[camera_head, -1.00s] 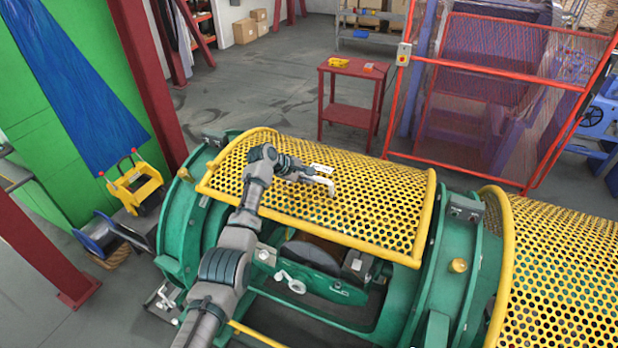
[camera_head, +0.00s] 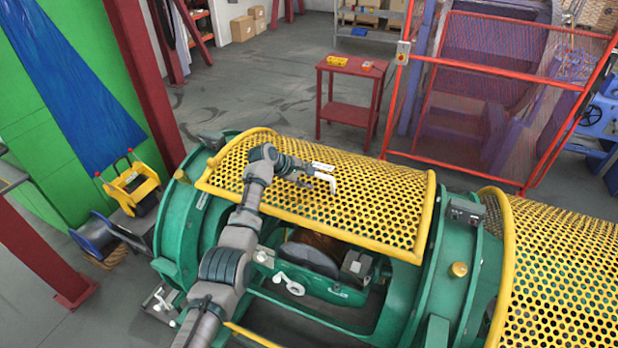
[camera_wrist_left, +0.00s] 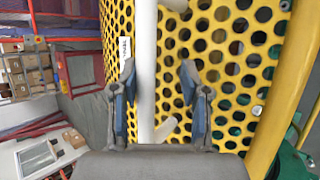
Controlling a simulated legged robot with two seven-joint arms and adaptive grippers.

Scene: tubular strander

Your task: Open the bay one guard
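The bay one guard (camera_head: 375,195) is a curved yellow perforated cover over the green machine; it also fills much of the left wrist view (camera_wrist_left: 232,50). Its front edge lies above an opening where a spool shows. A white bar handle (camera_wrist_left: 145,75) stands off the guard on short posts. My left gripper (camera_head: 312,175) is over the guard at this handle. In the left wrist view, my left gripper (camera_wrist_left: 157,80) is open, with the handle between its fingers, nearer the left finger. Contact cannot be told. My right gripper is out of view.
A second yellow perforated guard (camera_head: 565,270) is at the right. A white latch lever (camera_head: 290,284) sits on the green frame below the opening. A red table (camera_head: 350,98) and a red mesh fence (camera_head: 480,100) stand behind. Open floor (camera_head: 245,90) lies at the back left.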

